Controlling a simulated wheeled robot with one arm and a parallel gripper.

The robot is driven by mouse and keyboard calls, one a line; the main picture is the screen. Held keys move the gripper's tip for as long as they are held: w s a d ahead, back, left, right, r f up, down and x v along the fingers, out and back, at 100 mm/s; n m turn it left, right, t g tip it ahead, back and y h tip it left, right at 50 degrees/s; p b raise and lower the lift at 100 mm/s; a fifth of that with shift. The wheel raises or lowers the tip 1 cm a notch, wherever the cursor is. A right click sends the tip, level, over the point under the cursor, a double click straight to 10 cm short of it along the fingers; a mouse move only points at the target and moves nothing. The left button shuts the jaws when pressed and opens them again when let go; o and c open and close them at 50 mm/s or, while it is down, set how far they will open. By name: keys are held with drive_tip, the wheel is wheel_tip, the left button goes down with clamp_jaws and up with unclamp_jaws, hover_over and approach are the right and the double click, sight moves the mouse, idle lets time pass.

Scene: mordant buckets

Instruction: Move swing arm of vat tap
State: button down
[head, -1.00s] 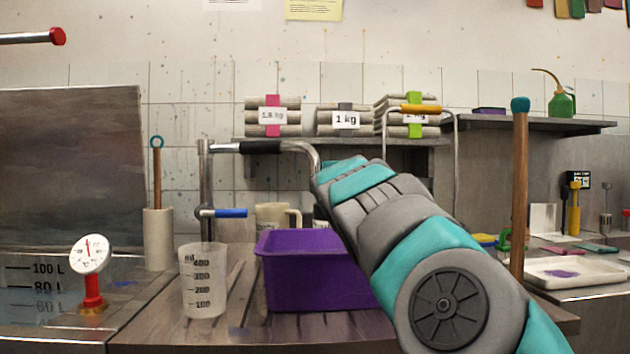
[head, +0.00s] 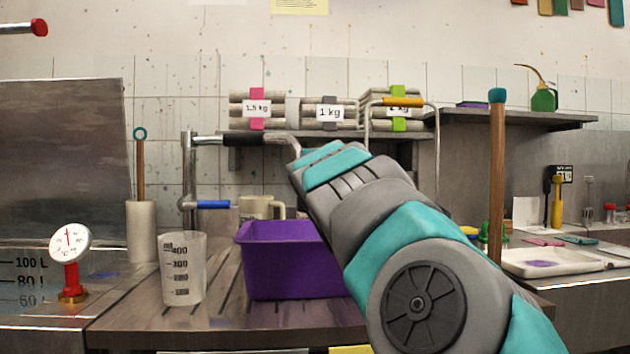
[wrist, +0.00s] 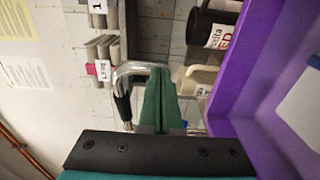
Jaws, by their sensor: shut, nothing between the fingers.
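The vat tap has an upright steel pipe (head: 188,165) with a blue lever (head: 213,204) low on it. Its swing arm (head: 255,138) reaches right from the top, with a black sleeve and a bent chrome end partly hidden behind my arm. In the wrist view, the chrome bend of the swing arm (wrist: 132,69) curves beside the green fingers of my gripper (wrist: 160,78), at their left. The fingers are shut with nothing between them. They are very close to the bend; I cannot tell whether they touch it. My arm hides the gripper in the head view.
A purple bin (head: 290,272) stands below the swing arm, with a measuring beaker (head: 183,270) left of it. A mug (head: 257,208) is behind. A vat with a dial thermometer (head: 69,243) is at left. A wooden-handled pole (head: 496,175) stands right of my arm.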

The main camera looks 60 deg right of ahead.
drive_tip(key=s+a, duration=0.3)
drive_tip(key=s, duration=0.6)
drive_tip(key=shift+s, duration=0.4)
drive_tip(key=shift+a+f, duration=0.1)
